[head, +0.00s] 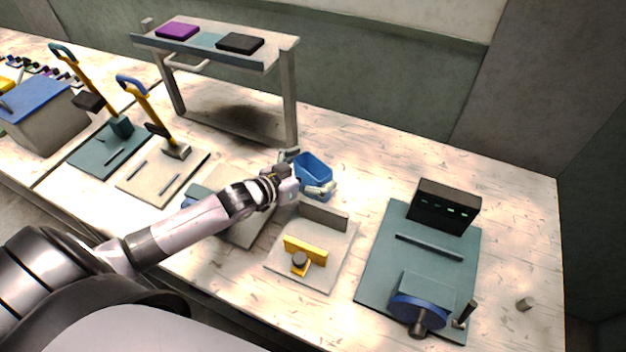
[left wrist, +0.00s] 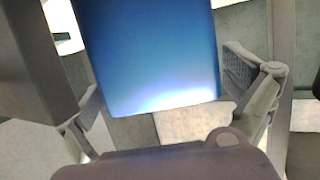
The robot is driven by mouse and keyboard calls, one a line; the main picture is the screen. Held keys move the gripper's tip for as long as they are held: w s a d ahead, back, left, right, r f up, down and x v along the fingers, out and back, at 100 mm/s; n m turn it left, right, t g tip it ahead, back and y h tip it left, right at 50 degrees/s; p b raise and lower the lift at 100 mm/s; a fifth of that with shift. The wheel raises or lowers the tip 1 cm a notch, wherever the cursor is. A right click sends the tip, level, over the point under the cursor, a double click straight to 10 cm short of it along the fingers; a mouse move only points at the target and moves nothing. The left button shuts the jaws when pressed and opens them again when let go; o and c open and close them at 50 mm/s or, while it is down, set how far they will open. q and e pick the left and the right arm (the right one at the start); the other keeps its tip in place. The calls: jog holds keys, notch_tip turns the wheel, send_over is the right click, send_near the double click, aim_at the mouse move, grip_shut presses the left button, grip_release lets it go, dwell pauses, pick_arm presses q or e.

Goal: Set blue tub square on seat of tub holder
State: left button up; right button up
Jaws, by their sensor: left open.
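The blue tub (head: 313,171) is open-topped and stands near the middle of the bench in the head view. My left gripper (head: 306,171) is open, with its fingers on either side of the tub. In the left wrist view the tub's smooth blue wall (left wrist: 150,55) lies between the spread fingers of the gripper (left wrist: 170,105); whether they touch it is unclear. No part is clearly marked as the tub holder; a pale plate with a grey upright wall (head: 324,217) and a yellow bar (head: 305,250) is just in front of the tub. My right gripper is out of view.
A grey plate (head: 250,228) lies partly under my left arm. A teal plate with a black box (head: 443,207) and blue round part (head: 420,305) is at right. A raised shelf (head: 288,50) stands behind, two yellow-levered presses (head: 165,125) at left.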

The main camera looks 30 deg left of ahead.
pick_arm(q)
jog(key=shift+c, duration=0.4)
jog(key=c, duration=1.1)
jog(key=shift+r, duration=0.15)
notch_tip(320, 180, up, 20)
jog(key=b, duration=0.2)
